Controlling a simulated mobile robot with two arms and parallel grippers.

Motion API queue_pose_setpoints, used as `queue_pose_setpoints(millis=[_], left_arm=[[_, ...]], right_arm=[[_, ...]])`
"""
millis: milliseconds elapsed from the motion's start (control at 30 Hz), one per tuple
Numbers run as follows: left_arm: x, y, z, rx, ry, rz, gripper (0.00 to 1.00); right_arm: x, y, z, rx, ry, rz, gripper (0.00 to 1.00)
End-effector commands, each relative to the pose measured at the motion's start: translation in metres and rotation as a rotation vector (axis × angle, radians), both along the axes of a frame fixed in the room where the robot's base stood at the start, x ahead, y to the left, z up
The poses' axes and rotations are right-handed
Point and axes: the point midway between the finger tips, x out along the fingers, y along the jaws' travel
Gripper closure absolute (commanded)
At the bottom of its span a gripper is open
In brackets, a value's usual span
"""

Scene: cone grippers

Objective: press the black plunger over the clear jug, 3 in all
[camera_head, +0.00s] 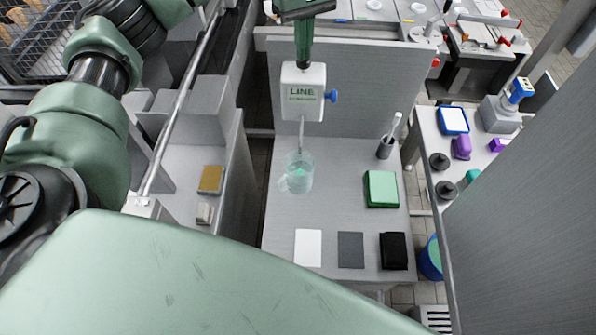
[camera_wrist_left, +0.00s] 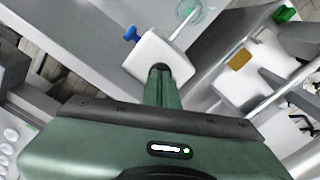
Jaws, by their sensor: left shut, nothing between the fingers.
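The white dispenser marked LINE (camera_head: 303,92) is fixed to the grey upright panel, with a blue knob on its right side. Its thin spout points down to the clear jug (camera_head: 297,181), which stands on the grey bench with a little pale green liquid visible in it. My left gripper (camera_head: 304,58) is shut and empty, pointing down onto the top of the dispenser. In the left wrist view its fingertips (camera_wrist_left: 161,72) meet the dispenser's top and hide most of the black plunger. I cannot tell how far the plunger is pressed. My right gripper is not in view.
A green pad (camera_head: 381,189) and a dark cup with a white tool (camera_head: 386,148) stand right of the jug. White, grey and black flat pieces lie along the bench front. A side table (camera_head: 462,165) with several items is at right.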

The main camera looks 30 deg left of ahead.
Motion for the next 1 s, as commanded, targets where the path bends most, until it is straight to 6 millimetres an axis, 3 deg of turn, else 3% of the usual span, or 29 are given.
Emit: queue_pose_setpoints(millis=[300, 800, 1000], left_arm=[[-0.002, 0.000, -0.004, 0.002, 0.008, -0.001, 1.00], [-0.001, 0.000, 0.025, 0.001, 0.007, -0.002, 1.00], [-0.001, 0.000, 0.026, 0.001, 0.005, -0.001, 1.00]], right_arm=[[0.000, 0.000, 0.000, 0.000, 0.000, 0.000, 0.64], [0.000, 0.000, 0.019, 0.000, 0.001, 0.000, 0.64], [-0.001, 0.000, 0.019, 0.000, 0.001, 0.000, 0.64]])
